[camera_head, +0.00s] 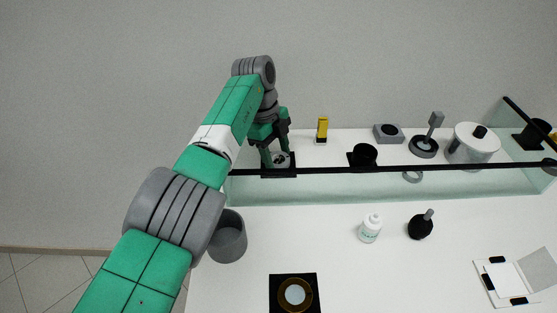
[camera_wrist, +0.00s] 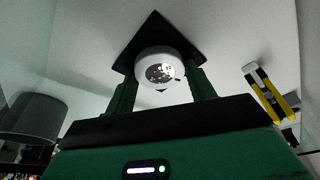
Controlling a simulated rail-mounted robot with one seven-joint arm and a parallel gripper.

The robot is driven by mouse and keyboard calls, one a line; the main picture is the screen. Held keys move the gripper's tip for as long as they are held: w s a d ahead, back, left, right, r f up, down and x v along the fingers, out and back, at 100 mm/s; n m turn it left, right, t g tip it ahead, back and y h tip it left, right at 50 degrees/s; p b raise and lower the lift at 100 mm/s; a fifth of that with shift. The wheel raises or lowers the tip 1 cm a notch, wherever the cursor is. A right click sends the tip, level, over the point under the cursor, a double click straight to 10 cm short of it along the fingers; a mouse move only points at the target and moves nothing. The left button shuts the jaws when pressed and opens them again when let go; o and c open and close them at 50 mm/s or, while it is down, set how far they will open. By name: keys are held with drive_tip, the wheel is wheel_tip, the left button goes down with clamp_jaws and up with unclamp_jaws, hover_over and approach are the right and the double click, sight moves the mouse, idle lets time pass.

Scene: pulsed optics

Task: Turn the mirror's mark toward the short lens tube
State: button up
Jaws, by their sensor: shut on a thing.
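A round white mount with a shiny, speckled face, which looks like the mirror (camera_wrist: 158,68), sits between my fingers in the wrist view. It also shows small and partly hidden in the head view (camera_head: 281,160). Under it is a black square plate (camera_wrist: 182,27). My gripper (camera_head: 278,157) points down at the back left of the table and is shut on the mirror. I cannot make out a mark on it. A short black cylinder (camera_head: 364,155) on a black square stands to the right; it may be the short lens tube. Another black cylinder (camera_head: 536,133) stands at the far right.
A glass panel with a black top rail (camera_head: 400,168) runs in front of the mirror. A yellow-and-black upright piece (camera_head: 322,129) stands close to its right. A grey cup (camera_head: 228,238) stands below my forearm. A white bottle (camera_head: 370,228) and a black-based knob (camera_head: 421,226) stand in front.

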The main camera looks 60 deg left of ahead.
idle(0.3)
drive_tip(key=o, duration=1)
drive_tip(key=shift+o, duration=0.2)
drive_tip(key=shift+f, duration=0.1)
